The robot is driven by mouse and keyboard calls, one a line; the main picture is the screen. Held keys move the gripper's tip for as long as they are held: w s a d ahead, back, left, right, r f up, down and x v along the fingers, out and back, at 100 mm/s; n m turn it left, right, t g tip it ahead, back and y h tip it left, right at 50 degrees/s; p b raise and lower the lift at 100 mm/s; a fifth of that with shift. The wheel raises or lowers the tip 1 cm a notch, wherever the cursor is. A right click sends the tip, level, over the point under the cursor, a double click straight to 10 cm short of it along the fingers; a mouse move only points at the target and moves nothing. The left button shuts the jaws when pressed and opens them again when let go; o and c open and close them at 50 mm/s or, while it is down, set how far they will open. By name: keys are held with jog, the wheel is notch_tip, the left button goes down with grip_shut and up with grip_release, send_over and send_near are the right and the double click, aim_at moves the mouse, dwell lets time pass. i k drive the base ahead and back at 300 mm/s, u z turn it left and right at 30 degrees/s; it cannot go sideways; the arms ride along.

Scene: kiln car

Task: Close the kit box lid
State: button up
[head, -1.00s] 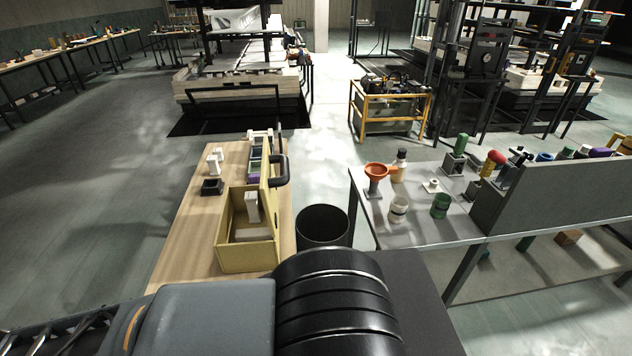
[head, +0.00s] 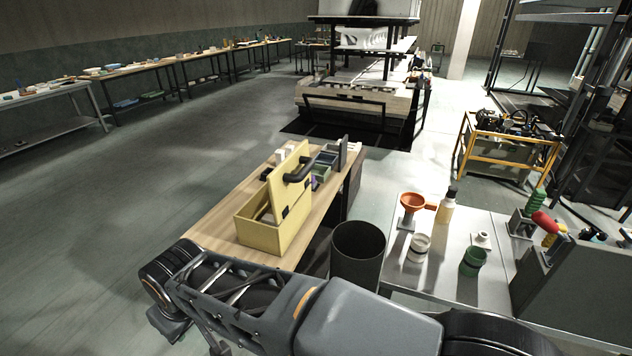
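The kit box (head: 262,235) is a yellow box on the wooden table (head: 212,224) in the middle of the head view. My arm crosses the bottom of the view, in front of the table. My gripper is not in view.
A dark round bin (head: 358,252) stands on the floor right of the table. Small containers (head: 323,160) sit behind the box. Floor at left is clear.

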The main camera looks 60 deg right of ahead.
aim_at(288, 180)
jog(key=z, duration=1.7)
jog(key=i, duration=0.5)
jog(key=k, duration=0.5)
jog(key=u, duration=0.4)
jog(key=i, duration=0.5)
jog(key=z, duration=0.4)
